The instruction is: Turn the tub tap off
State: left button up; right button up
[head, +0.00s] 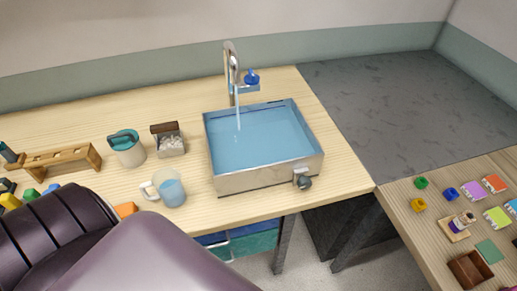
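The steel tub (240,180) stands on the wooden counter and holds blue water (262,140). The curved metal tap (229,62) rises behind the tub's back edge. It has a blue handle (251,77) on its right side. A thin stream of water (238,117) falls from the tap into the tub, so the tap is running. A grey knob (303,180) sits low on the tub's front right. Neither of my grippers is in view, and nothing touches the tap.
A mug of water (170,190), a beige pot (127,151), a small container (170,140) and a wooden rack (60,160) stand left of the tub. Another table (445,190) at right holds coloured pieces. Dark parts of my own body cover the lower left.

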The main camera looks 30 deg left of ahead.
aim_at(251, 79)
jog(key=u, duration=0.4)
jog(key=j+u, duration=0.15)
jog(key=u, duration=0.25)
jog(key=j+u, duration=0.1)
jog(key=u, duration=0.25)
